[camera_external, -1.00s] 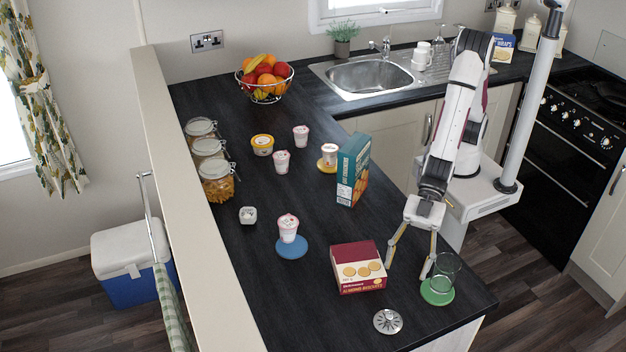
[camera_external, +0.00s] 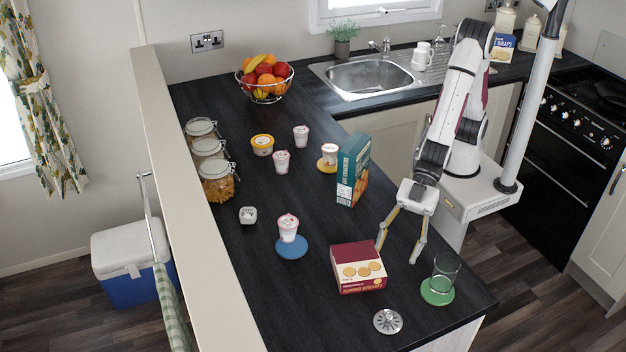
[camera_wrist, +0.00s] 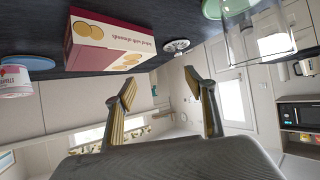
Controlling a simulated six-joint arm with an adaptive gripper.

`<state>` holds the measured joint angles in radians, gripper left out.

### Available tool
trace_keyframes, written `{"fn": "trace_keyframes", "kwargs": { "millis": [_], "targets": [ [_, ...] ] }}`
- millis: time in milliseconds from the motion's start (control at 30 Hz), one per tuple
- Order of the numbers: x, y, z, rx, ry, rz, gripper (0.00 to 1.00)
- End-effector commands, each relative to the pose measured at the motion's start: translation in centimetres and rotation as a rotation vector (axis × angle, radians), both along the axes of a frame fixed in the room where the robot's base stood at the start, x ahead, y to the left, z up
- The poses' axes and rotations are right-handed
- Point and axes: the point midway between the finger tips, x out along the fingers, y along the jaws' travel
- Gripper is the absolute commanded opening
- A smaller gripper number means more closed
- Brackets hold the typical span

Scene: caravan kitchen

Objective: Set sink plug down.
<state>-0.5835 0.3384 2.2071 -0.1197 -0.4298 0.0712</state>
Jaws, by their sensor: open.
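The sink plug (camera_external: 387,321), a round silver metal disc with a small knob, lies on the dark worktop near its front end. It also shows in the wrist view (camera_wrist: 176,46), flat on the worktop and apart from my fingers. My gripper (camera_external: 398,256) is open and empty, above the worktop, behind and to the right of the red biscuit box (camera_external: 357,268). In the wrist view the two fingers (camera_wrist: 160,85) stand wide apart with nothing between them.
A glass (camera_external: 446,268) stands on a green coaster (camera_external: 436,296) right of the plug. A blue coaster (camera_external: 291,252) bears a yogurt pot (camera_external: 288,226). A teal cracker box (camera_external: 352,172) stands upright behind.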

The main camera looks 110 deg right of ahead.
Motion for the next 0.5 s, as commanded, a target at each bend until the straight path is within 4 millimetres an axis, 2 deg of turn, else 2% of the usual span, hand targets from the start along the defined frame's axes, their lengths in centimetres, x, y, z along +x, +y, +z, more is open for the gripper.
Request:
{"fn": "trace_keyframes", "kwargs": {
  "millis": [33,267,500],
  "targets": [
    [0.1,-1.3,0.9,-0.005,0.004,-0.020,0.55],
    [-0.5,-7.5,3.6,-0.051,0.056,-0.113,0.55],
    [-2.5,-13.7,6.0,-0.091,0.115,-0.208,0.55]
  ]
}}
